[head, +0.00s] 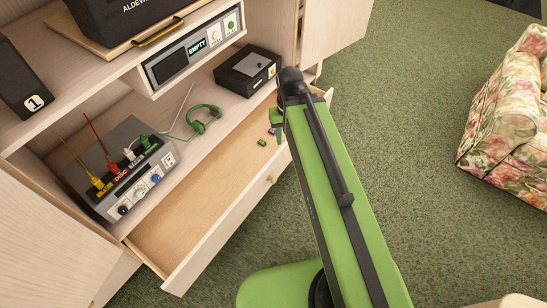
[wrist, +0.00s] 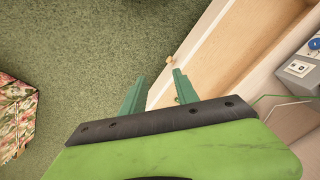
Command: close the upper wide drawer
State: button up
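The wide drawer (head: 222,238) is pulled out of the pale wood cabinet, below the shelf with the devices. Its front carries a small round wooden knob (head: 271,181), also seen in the wrist view (wrist: 169,60). A couple of small items (head: 262,142) lie inside near its far end. My gripper (wrist: 158,88) is open and empty, with its two green fingers apart. In the wrist view the left finger shows over the carpet and the right one over the drawer front (wrist: 190,55). I cannot tell whether either touches it. In the head view my arm hides most of the gripper.
A grey box with coloured plugs (head: 120,170), a green headset (head: 205,118) and a black box (head: 247,70) stand on the shelf above the drawer. A cabinet door (head: 335,30) stands at the top. Green carpet (head: 430,200) is clear to the right, up to a floral sofa (head: 505,110).

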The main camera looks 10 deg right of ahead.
aim_at(179, 238)
jog(key=i, duration=0.8)
jog(key=u, duration=0.5)
jog(key=k, duration=0.7)
jog(key=u, duration=0.3)
jog(key=i, duration=0.5)
